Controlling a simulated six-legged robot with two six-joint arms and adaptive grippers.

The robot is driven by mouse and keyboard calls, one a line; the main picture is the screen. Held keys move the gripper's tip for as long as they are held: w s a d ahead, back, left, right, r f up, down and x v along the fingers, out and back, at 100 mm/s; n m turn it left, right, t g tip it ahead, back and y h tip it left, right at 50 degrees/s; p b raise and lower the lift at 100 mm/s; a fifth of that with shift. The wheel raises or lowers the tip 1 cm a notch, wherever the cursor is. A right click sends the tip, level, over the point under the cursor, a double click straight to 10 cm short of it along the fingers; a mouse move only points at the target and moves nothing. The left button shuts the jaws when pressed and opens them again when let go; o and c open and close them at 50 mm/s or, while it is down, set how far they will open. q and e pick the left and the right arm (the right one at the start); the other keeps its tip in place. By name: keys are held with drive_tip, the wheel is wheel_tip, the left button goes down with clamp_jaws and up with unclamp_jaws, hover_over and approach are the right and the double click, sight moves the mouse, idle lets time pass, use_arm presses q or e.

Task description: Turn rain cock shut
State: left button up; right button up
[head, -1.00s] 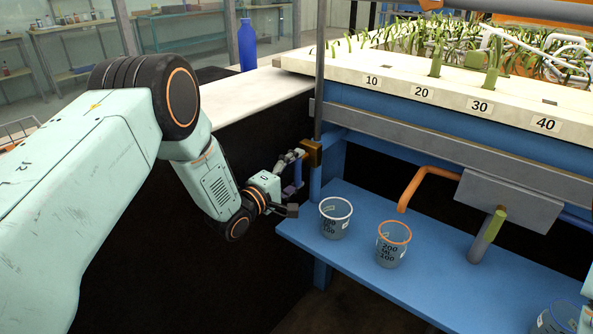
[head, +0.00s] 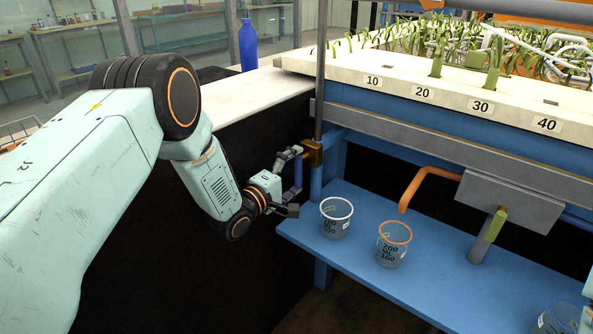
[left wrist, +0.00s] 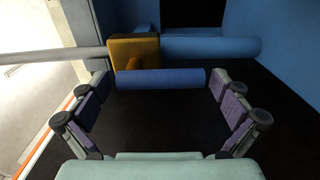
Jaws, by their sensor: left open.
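The rain cock is a brass valve body (head: 313,153) on the upright pipe at the left end of the blue frame. In the left wrist view the brass body (left wrist: 134,52) shows at upper left, with its blue bar-shaped handle (left wrist: 160,78) lying crosswise. My left gripper (head: 292,183) is beside the cock, its fingers spread. In the left wrist view the open left gripper (left wrist: 160,88) has one finger near each end of the handle, with gaps to both pads. The handle is small and partly hard to tell from the fingers in the head view. My right gripper is not visible.
A blue shelf (head: 345,270) lies right of the cock. It bears a white-rimmed beaker (head: 335,222), an orange-rimmed beaker (head: 393,250) and another beaker (head: 556,322). An orange pipe (head: 425,177) bends above the shelf. A blue bottle (head: 248,45) stands on the white ledge behind.

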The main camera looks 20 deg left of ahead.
use_arm(q)
drive_tip(key=shift+s, duration=0.1)
drive_tip(key=v, duration=1.1)
drive_tip(key=shift+s+a, duration=0.15)
drive_tip(key=shift+s, duration=0.25)
drive_tip(key=x, duration=1.2)
drive_tip(key=shift+w, duration=0.1)
drive_tip(key=shift+s, duration=0.2)
